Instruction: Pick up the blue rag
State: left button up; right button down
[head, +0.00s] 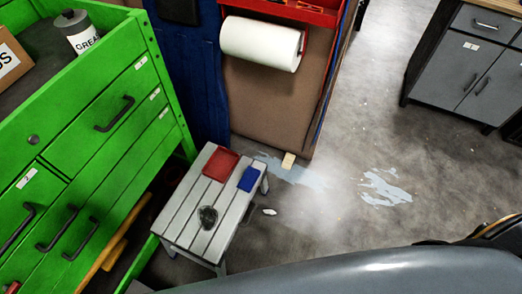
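A small blue rag (248,179) lies flat on the right side of a grey slatted stool (188,205), near its back right corner. A red flat item (221,164), like a folded cloth or shallow tray, lies just left of the rag on the same stool; I cannot tell which. A dark roundish object (207,217) sits nearer the stool's front. Nothing covers the rag. Neither of my grippers shows in the head view.
A green drawer cabinet (95,130) stands close left of the stool. A blue cabinet with a white paper roll (260,43) stands behind. Open concrete floor with pale blue paint patches (385,188) lies to the right. Grey cabinets (465,70) stand at the far right.

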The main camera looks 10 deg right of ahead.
aim_at(250, 177)
jog(key=z, duration=0.25)
jog(key=k+l, duration=0.3)
jog(key=k, duration=0.2)
jog(key=k+l, duration=0.3)
jog(key=k, duration=0.2)
jog(key=k+l, duration=0.3)
jog(key=k, duration=0.2)
